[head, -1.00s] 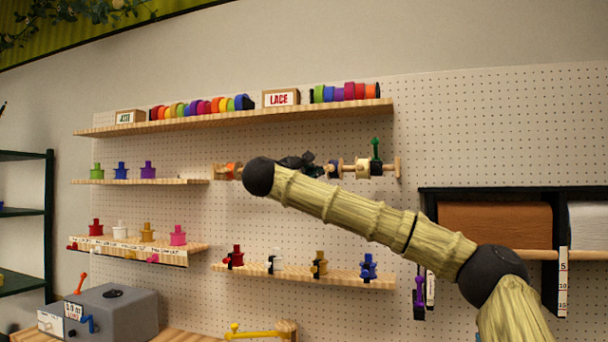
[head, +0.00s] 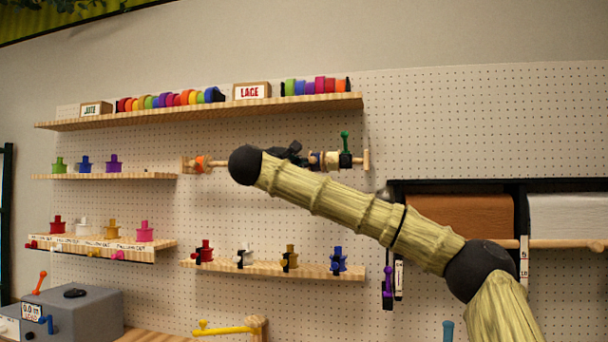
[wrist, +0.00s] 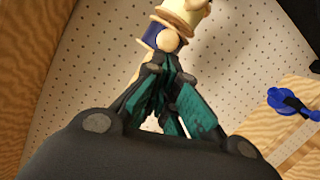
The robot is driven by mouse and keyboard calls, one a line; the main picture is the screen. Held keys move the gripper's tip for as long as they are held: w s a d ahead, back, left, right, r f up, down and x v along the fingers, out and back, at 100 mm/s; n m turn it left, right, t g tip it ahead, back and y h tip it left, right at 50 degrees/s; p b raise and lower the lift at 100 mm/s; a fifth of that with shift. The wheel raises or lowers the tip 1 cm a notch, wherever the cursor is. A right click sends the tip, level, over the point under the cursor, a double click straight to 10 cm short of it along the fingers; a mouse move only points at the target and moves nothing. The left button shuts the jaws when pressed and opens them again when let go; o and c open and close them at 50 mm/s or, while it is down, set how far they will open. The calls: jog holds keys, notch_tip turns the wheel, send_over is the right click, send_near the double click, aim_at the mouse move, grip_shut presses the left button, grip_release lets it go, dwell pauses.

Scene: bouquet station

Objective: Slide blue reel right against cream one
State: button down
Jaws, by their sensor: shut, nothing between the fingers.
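The blue reel (head: 315,160) sits on a horizontal wooden rod (head: 222,163) on the pegboard. The cream reel (head: 331,160) is on the same rod just to its right. They look close together, but I cannot tell whether they touch. A dark clamp with a green knob (head: 345,148) is right of the cream reel. My gripper (head: 301,158) is just left of the blue reel, partly hidden by my arm. In the wrist view my gripper (wrist: 171,62) is shut and empty beside the rod, with the blue reel (wrist: 153,33) and cream reel (wrist: 180,17) beyond its tips.
An orange reel (head: 201,163) is on the rod's left part. Above runs a long shelf (head: 200,109) of coloured rolls. Below is a shelf (head: 280,269) with several small spools. Brown paper (head: 460,220) hangs at right.

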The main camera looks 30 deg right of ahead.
jog(key=shift+s+d, duration=0.15)
jog(key=shift+s, duration=0.1)
